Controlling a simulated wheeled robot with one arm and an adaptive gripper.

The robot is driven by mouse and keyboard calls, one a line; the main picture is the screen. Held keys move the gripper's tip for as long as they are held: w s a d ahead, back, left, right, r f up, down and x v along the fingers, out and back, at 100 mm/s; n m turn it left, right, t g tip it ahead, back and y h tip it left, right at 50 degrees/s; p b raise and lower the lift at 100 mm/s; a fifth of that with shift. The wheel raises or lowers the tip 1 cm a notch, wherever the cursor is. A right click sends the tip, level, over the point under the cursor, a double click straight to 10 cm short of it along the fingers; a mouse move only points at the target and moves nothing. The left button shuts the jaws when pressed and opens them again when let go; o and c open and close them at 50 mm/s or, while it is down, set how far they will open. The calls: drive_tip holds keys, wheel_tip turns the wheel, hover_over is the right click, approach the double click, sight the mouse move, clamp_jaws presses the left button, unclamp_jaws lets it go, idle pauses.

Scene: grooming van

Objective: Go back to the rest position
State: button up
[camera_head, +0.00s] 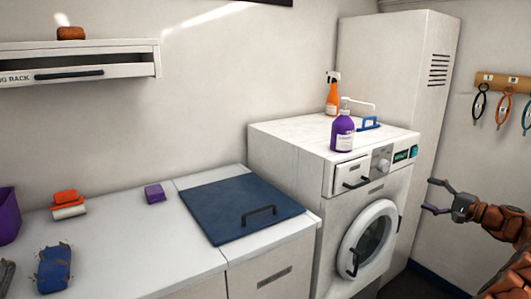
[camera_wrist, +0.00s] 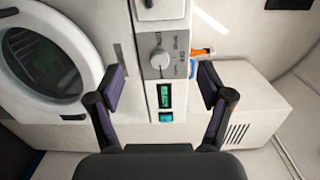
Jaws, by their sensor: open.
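My gripper (camera_head: 434,196) is at the right in the head view, in front of the washing machine (camera_head: 290,140) and apart from it. Its two fingers are spread with nothing between them. In the wrist view my gripper (camera_wrist: 160,85) shows both dark fingers wide apart, with the machine's control panel, knob (camera_wrist: 160,61) and lit green display (camera_wrist: 164,95) beyond them. My arm enters from the right edge in the head view.
A purple pump bottle (camera_head: 342,132), an orange spray bottle (camera_head: 332,95) and a blue-handled item (camera_head: 369,123) stand on the washer. A counter with a dark blue lid (camera_head: 235,200) is left. Hooks with coloured loops (camera_head: 503,105) hang at right. A tall cabinet (camera_head: 400,60) stands behind.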

drive_tip(key=s+a+r+n+g+y+p, duration=0.1)
drive_tip(key=a+r+n+g+y, duration=0.15)
drive_tip(key=a, duration=0.85)
drive_tip(key=a+r+n+g+y+p, duration=0.1)
drive_tip(key=a+r+g, duration=0.2)
drive_tip(key=a, duration=0.8)
drive_tip(key=s+a+r+n+g+h+p, duration=0.1)
drive_tip(key=s+a+n+g, duration=0.15)
drive_tip(key=s+a, duration=0.5)
drive_tip(key=s+a+n+g+h, duration=0.1)
drive_tip(key=s+a+g, duration=0.3)
drive_tip(key=a, duration=0.6)
drive_tip(key=s+a+f+n+g+h+p, duration=0.1)
drive_tip(key=s+a+f+n+g+h, duration=0.15)
drive_tip(key=s, duration=0.75)
drive_tip(key=s+a+f+n+g+h+p, duration=0.15)
drive_tip(key=s+a, duration=0.25)
drive_tip(key=s, duration=0.6)
drive_tip(key=s+d+f+h, duration=0.3)
drive_tip(key=s+d+h, duration=0.1)
drive_tip(key=s, duration=0.5)
drive_tip(key=s+d+f+h+p, duration=0.1)
drive_tip(key=s+d, duration=0.4)
drive_tip(key=s, duration=0.5)
drive_tip(key=f+h, duration=0.1)
drive_tip(key=h, duration=0.1)
drive_tip(key=shift+d+f+n+h, duration=0.3)
drive_tip(key=shift+d+f+h, duration=0.05)
drive_tip(key=shift+f, duration=0.05)
